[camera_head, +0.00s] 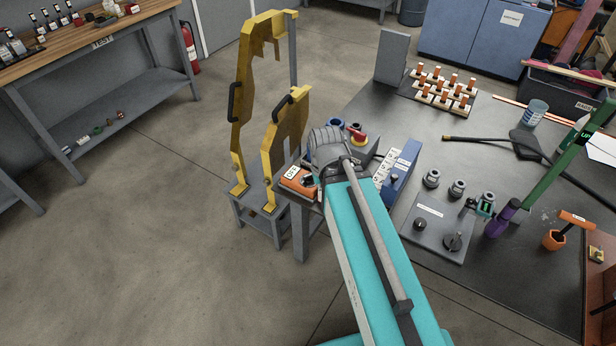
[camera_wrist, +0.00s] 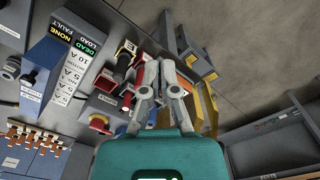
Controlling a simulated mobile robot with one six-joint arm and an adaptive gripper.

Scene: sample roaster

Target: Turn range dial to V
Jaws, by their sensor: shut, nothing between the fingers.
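No dial lettering for V is readable in either view, so I cannot tell for sure which part is the range dial. A small orange device (camera_head: 297,180) with a white label sits at the near left corner of the bench, partly hidden by my arm. Red parts with pale labels (camera_wrist: 105,82) show left of my fingers in the wrist view. My gripper (camera_wrist: 159,66) is shut and empty, its fingers pointing towards the bench corner. In the head view the fingers are mostly hidden behind my wrist. I cannot tell whether they touch anything.
A grey box with a red knob (camera_head: 356,134) and a blue box (camera_head: 400,172) stand close by. A grey plate (camera_head: 430,235) with black knobs lies to the right. Yellow guards (camera_head: 245,100) stand on a low stand at the left. Open floor (camera_head: 130,240) lies left.

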